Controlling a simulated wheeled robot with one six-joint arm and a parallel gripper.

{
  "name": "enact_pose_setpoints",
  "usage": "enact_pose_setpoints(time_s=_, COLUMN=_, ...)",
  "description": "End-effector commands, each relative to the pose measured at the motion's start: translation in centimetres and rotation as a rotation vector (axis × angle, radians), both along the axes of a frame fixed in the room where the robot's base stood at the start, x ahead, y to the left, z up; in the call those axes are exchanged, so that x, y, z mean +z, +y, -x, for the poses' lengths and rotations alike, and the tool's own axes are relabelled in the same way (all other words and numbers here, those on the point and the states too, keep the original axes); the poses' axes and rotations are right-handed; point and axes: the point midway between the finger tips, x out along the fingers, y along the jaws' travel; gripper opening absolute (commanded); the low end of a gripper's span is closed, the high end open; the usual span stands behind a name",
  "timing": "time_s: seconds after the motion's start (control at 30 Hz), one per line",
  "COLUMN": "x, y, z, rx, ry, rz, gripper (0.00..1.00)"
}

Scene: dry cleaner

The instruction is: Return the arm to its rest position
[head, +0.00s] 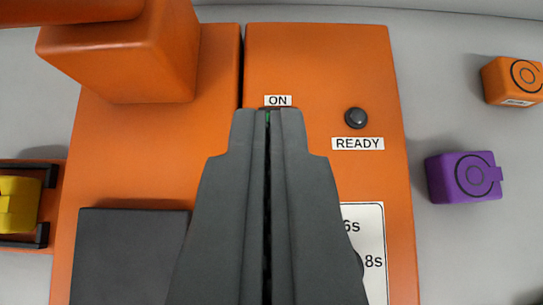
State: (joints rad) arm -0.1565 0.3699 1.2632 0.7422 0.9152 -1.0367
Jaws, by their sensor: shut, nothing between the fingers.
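My gripper (268,115) is shut and empty. It reaches up from the bottom middle of the head view, with its fingertips just below the ON label (278,101). It lies over an orange machine (320,60), and I cannot tell whether the tips touch it. A sliver of green shows between the fingertips. The gripper hides part of a white dial plate (374,225) marked 6s and 8s.
A dark round READY lamp or button (356,117) sits right of the tips. An orange block (122,55) rises at upper left, above a dark pad (130,255). A yellow part (18,204) is at far left. Purple (463,177) and orange (512,82) boxes stand at right on grey surface.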

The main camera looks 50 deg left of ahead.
Motion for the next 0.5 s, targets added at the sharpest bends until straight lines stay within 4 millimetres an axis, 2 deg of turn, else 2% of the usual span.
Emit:
enact_pose_setpoints(time_s=0.17, x=0.89, y=-0.46, z=0.38, rx=0.000, ry=0.000, rz=0.000, gripper=0.00)
enact_pose_setpoints(time_s=0.5, x=0.95, y=-0.48, z=0.41, rx=0.000, ry=0.000, rz=0.000, gripper=0.00)
